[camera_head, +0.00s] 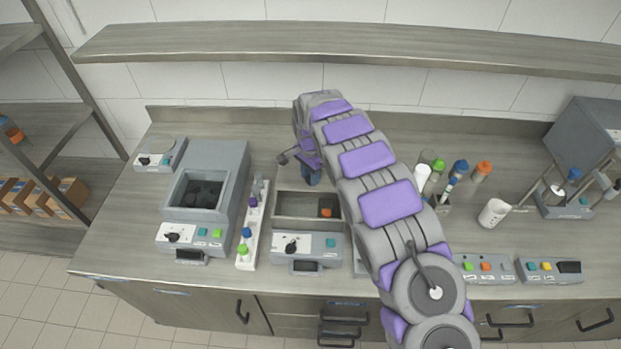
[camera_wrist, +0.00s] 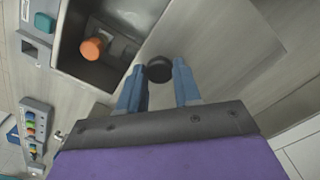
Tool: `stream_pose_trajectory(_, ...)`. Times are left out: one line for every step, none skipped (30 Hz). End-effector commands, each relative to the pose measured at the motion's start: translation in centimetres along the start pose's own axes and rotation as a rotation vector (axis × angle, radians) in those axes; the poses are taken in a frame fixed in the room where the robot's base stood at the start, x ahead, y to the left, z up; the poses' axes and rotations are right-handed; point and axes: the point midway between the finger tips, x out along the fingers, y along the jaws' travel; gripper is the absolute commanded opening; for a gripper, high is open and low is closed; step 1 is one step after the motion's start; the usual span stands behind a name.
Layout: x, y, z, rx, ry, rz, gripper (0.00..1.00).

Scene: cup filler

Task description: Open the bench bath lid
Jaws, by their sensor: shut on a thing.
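The bench bath (camera_head: 288,224) stands in the middle of the bench, with a control panel in front. Its basin shows an orange-capped object (camera_head: 326,212), which also shows in the wrist view (camera_wrist: 93,48). My gripper (camera_head: 311,177) is at the back edge of the bath, with the arm reaching in from the lower right. In the wrist view, my gripper (camera_wrist: 158,78) has its two blue fingers either side of a black round knob (camera_wrist: 158,67) beside the basin. I cannot clearly make out the lid panel or its angle.
A larger grey unit (camera_head: 230,185) and a white tube rack (camera_head: 253,225) stand left of the bath. A white cup (camera_head: 493,213), colour-capped bottles and button boxes are to the right. A shelf (camera_head: 340,50) runs above the bench.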

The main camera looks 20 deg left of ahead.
Motion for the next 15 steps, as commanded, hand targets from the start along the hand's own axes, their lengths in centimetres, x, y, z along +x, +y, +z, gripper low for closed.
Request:
stream_pose_trajectory(0.11,-0.14,0.08,-0.002,-0.001,0.0,0.0)
stream_pose_trajectory(0.1,-0.16,0.07,-0.002,-0.001,0.0,0.0)
stream_pose_trajectory(0.1,-0.15,0.06,-0.001,-0.001,0.0,0.0)
stream_pose_trajectory(0.1,-0.15,0.06,-0.002,-0.001,0.0,0.0)
stream_pose_trajectory(0.1,-0.13,0.07,-0.001,-0.001,0.0,0.0)
stream_pose_trajectory(0.1,-0.13,0.07,-0.001,-0.001,0.0,0.0)
stream_pose_trajectory(0.1,-0.12,0.08,-0.001,-0.001,0.001,0.0)
stream_pose_trajectory(0.1,-0.12,0.09,-0.001,-0.001,0.001,0.0)
stream_pose_trajectory(0.1,-0.11,0.09,-0.001,-0.001,0.001,0.0)
stream_pose_trajectory(0.11,-0.1,0.1,-0.001,-0.001,0.001,0.0)
stream_pose_trajectory(0.1,-0.1,0.09,-0.001,-0.001,0.001,0.36)
stream_pose_trajectory(0.09,-0.09,0.09,-0.001,-0.001,0.001,0.4)
stream_pose_trajectory(0.09,-0.08,0.08,-0.001,-0.001,0.001,0.43)
stream_pose_trajectory(0.07,-0.08,0.07,-0.001,-0.001,0.001,0.46)
stream_pose_trajectory(0.06,-0.06,0.06,-0.001,0.0,0.001,0.49)
